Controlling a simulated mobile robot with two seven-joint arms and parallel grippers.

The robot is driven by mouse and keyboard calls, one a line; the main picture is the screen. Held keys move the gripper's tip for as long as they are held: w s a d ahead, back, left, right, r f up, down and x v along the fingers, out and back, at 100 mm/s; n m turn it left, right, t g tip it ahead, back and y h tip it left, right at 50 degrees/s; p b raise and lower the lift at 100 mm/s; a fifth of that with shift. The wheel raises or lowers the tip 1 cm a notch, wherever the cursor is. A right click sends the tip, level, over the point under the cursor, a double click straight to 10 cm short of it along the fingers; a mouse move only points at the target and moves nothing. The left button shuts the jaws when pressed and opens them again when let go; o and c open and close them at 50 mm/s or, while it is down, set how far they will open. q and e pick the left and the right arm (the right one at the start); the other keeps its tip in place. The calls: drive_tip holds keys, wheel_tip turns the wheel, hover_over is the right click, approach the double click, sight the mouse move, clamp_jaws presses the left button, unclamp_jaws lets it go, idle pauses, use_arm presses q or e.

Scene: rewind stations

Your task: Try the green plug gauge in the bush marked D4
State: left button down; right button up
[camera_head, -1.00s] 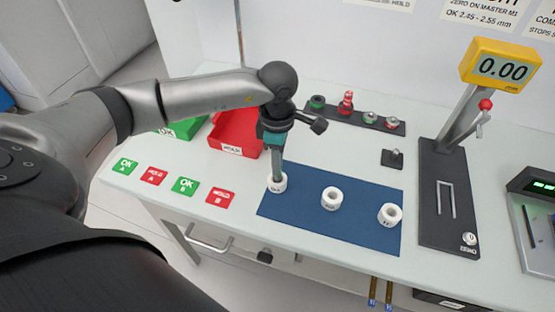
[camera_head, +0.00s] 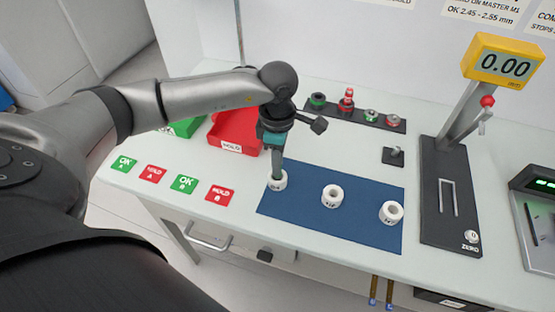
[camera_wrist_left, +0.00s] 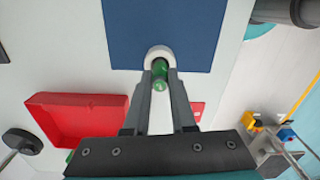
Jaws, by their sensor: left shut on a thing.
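My left gripper (camera_head: 277,176) points down at the leftmost white bush (camera_head: 281,184), at the left edge of the blue mat (camera_head: 330,230). In the left wrist view its fingers are shut on the green plug gauge (camera_wrist_left: 159,71). The gauge's far end meets the white bush (camera_wrist_left: 157,52); how deep it sits in the bore is hidden. Two more white bushes stand on the mat, one in the middle (camera_head: 332,196) and one at the right (camera_head: 391,212). The bush markings are too small to read surely. My right gripper is not in view.
A dark rack (camera_head: 365,117) with several green and red pieces stands behind the mat. A red bin (camera_head: 236,130) and a green bin are at the left, with OK and HOLD cards (camera_head: 186,185) in front. A gauge stand reading 0.00 (camera_head: 503,66) is at the right.

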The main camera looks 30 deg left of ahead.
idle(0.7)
use_arm(q)
drive_tip(key=shift+r+p, duration=2.05)
drive_tip(key=shift+r, duration=0.95)
